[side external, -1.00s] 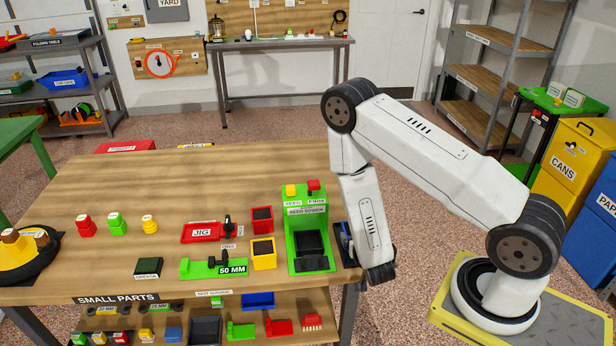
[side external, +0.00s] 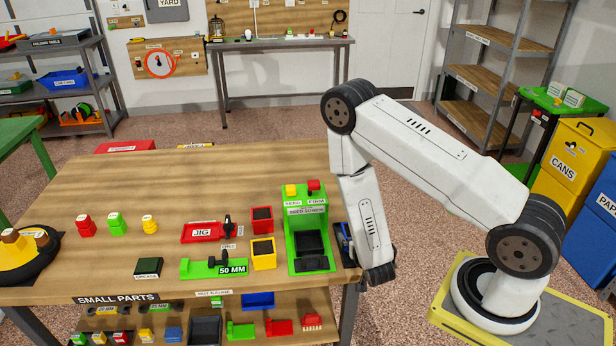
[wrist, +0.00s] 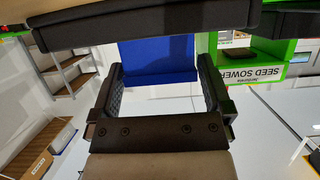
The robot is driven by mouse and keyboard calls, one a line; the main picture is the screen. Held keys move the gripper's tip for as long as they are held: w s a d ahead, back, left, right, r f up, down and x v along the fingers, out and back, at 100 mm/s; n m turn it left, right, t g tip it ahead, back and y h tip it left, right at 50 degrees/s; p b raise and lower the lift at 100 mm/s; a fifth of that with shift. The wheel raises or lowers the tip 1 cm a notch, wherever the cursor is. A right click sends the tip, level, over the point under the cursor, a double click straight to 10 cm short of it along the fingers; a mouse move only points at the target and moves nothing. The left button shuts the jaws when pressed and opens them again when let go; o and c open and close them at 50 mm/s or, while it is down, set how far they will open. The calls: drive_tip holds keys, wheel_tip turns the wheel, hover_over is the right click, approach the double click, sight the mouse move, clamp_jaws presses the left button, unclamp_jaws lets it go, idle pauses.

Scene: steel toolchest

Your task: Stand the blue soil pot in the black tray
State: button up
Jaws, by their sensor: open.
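The blue soil pot (wrist: 157,60) shows upright-sided between and beyond my fingertips in the wrist view, which is upside down. In the side view only a small part of the pot (side external: 346,240) shows, beside my wrist. The black tray (side external: 350,261) lies at the table's right end, largely hidden by my arm. A dark wall, seemingly the tray's (wrist: 150,31), crosses the pot's lower end in the wrist view. The pot seems to stand within or just behind that wall; its base is hidden. My gripper (wrist: 160,70) is open around the pot's upper part; contact is unclear.
The green seed sower (side external: 307,262) stands close to the left of the tray. The wooden tabletop (side external: 230,175) is clear towards the back.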

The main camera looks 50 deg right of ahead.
drive_tip(key=shift+v, duration=3.75)
drive_tip(key=shift+w+a+g+y, duration=0.3)
drive_tip(key=shift+w+a+y, duration=0.15)
drive_tip(key=shift+w, duration=0.25)
drive_tip(key=w+a+y, duration=0.1)
drive_tip(key=y, duration=0.1)
drive_tip(key=w+a+r+g+y, duration=0.1)
drive_tip(key=w+a, duration=0.1)
drive_tip(key=shift+w+a+n+y, duration=0.2)
drive_tip(key=shift+n+y, duration=0.1)
drive_tip(key=shift+y, duration=0.05)
drive_tip(key=s+a+r+n+g+y, duration=0.1)
drive_tip(key=a+r+n+g+y, duration=0.1)
drive_tip(key=r+n, duration=0.2)
drive_tip(key=s+a+r+n+g+y, duration=0.1)
drive_tip(key=s+r+n+g+y, duration=0.1)
drive_tip(key=r, duration=0.8)
drive_tip(key=shift+s+a+n+g+y, duration=0.25)
drive_tip(key=shift+a+n+g+y, duration=0.35)
drive_tip(key=shift+n, duration=0.6)
